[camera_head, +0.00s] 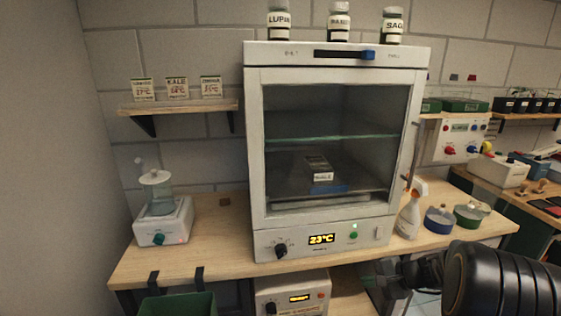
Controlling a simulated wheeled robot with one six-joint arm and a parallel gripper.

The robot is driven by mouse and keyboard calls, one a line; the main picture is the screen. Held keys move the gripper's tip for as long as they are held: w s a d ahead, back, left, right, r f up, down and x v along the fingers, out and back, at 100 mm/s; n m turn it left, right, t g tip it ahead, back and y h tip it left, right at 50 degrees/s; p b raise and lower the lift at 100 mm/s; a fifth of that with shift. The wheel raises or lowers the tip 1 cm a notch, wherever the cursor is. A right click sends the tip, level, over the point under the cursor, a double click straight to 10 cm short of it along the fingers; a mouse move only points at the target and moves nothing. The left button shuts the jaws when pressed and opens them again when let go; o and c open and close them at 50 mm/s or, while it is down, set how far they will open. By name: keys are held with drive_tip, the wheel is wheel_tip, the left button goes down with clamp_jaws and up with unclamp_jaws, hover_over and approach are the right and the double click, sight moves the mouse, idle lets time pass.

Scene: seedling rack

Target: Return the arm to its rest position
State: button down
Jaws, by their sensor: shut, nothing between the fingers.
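My arm reaches in from the lower right corner, with a dark ribbed section in front. My gripper (376,282) is at its left end, low in the picture, in front of the bench's front edge. It is small and dark here. It is shut and holds nothing. It is below and to the right of the incubator's (256,150) control panel, and I see no contact with it.
The incubator's glass door is shut, with a small labelled tray (318,168) inside; its display reads 23°C. A stirrer (163,235) stands left on the wooden bench (215,250). A spray bottle (409,215) and round dishes (438,221) stand right. A green bin (178,305) hangs in front.

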drive_tip(key=s+a+r+n+g+h+p, duration=0.1)
drive_tip(key=s+a+r+n+h+p, duration=0.2)
drive_tip(key=s, duration=0.5)
drive_tip(key=s+a+r+n+g+h+p, duration=0.1)
drive_tip(key=s+a+r+n+h+p, duration=0.2)
drive_tip(key=s+a+r+n+h, duration=0.2)
wheel_tip(320, 180, up, 5)
drive_tip(key=s+a+n, duration=0.2)
drive_tip(key=n, duration=0.2)
drive_tip(key=shift+s+a, duration=0.25)
drive_tip(key=shift+s, duration=0.1)
